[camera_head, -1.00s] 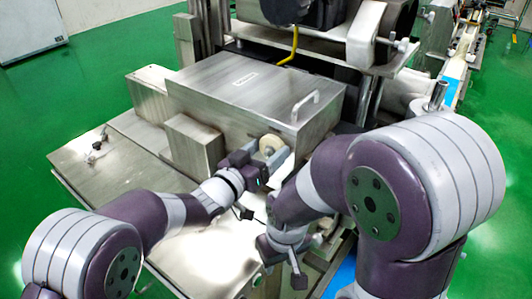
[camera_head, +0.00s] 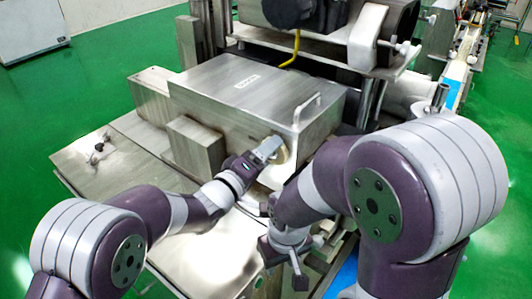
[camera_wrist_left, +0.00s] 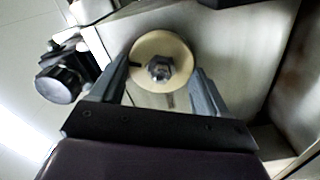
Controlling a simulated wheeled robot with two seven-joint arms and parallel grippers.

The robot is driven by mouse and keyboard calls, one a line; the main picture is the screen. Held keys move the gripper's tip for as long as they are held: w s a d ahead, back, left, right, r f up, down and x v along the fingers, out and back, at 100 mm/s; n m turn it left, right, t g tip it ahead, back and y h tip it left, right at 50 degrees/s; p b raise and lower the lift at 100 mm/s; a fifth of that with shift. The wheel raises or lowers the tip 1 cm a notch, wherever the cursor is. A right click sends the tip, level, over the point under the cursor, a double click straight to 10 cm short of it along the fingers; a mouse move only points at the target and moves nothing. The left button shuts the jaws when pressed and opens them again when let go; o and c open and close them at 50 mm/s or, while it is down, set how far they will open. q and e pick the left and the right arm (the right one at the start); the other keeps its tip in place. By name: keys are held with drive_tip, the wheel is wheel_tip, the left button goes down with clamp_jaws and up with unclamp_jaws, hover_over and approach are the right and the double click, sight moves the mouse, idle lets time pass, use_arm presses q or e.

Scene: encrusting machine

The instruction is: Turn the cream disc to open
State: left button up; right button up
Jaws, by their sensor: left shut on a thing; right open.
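The cream disc (camera_head: 283,155) is on the front face of the steel box, partly hidden by my left gripper (camera_head: 269,149). In the left wrist view the cream disc (camera_wrist_left: 150,47) shows face-on, with a hex bolt (camera_wrist_left: 159,68) at its centre and a dark mark at its left side. The fingers of my left gripper (camera_wrist_left: 160,72) lie on either side of the disc, shut on it. My right gripper (camera_head: 284,262) is open and empty, low in front of the machine and apart from the disc.
The steel box (camera_head: 235,100) has a handle (camera_head: 306,108) on its lid. A smaller steel block (camera_head: 196,146) stands left of the disc. A black knob (camera_wrist_left: 62,84) shows at the left in the wrist view. A flat steel plate (camera_head: 120,150) lies at the left.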

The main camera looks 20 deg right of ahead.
use_arm(q)
drive_tip(key=shift+w+n+p, duration=0.1)
drive_tip(key=shift+n+p, duration=0.35)
drive_tip(key=shift+n, duration=1.85)
drive_tip(key=o, duration=1)
drive_tip(key=shift+f, duration=0.15)
drive_tip(key=b+v, duration=0.4)
drive_tip(key=v, duration=0.8)
drive_tip(key=shift+s+a+b, duration=0.2)
drive_tip(key=shift+a+b, duration=0.05)
drive_tip(key=shift+b, duration=0.15)
